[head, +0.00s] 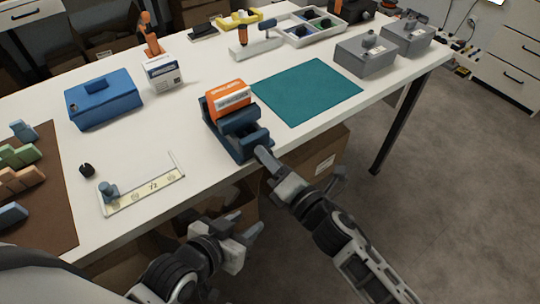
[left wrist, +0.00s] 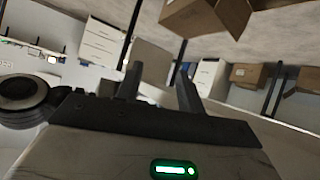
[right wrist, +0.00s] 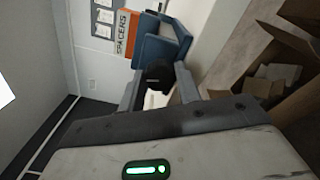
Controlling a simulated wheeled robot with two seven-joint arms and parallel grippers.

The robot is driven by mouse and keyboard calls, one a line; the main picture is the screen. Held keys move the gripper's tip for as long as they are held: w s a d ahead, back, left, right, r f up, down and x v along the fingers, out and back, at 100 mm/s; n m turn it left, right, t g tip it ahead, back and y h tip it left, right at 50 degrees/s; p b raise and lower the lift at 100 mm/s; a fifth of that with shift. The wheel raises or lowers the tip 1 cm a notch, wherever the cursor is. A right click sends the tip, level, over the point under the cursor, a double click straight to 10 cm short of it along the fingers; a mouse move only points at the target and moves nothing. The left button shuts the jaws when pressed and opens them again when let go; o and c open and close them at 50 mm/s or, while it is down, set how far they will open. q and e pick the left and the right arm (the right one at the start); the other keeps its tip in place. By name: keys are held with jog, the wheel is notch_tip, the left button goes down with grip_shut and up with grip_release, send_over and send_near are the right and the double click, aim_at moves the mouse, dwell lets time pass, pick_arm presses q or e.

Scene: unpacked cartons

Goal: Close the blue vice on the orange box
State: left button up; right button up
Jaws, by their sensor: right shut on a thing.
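The blue vice (head: 250,147) stands at the table's front edge, its screw end facing me. The orange box (head: 229,98) sits upright between its jaws; whether the front jaw touches it I cannot tell. In the right wrist view the box (right wrist: 125,35), marked SPACERS, is beside the blue jaw (right wrist: 158,50). My right gripper (head: 266,158) is at the vice's front end, shut on the dark vice handle (right wrist: 158,74), which shows between its fingers. My left gripper (head: 256,232) hangs below and in front of the table edge. It is open and empty in the left wrist view (left wrist: 160,88).
A teal mat (head: 307,90) lies right of the vice. Grey boxes (head: 366,57) stand at the back right. Open cartons (head: 318,155) lie under the table.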

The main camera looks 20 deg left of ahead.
pick_arm(q)
jog(key=shift+s+a+r+m+y+p, duration=0.15)
jog(key=shift+a+r+p, duration=0.2)
jog(key=shift+p, duration=0.9)
jog(key=shift+s+a+r+m+y+p, duration=0.15)
jog(key=shift+r+p, duration=0.3)
jog(key=shift+p, duration=0.75)
pick_arm(e)
jog(key=shift+s+a+f+m, duration=0.1)
jog(key=shift+m, duration=7.1)
jog(key=shift+s+f+m, duration=0.1)
jog(key=shift+m, duration=7.1)
pick_arm(q)
jog(key=shift+s, duration=0.1)
pick_arm(e)
jog(key=o, duration=1)
jog(key=shift+c, duration=0.2)
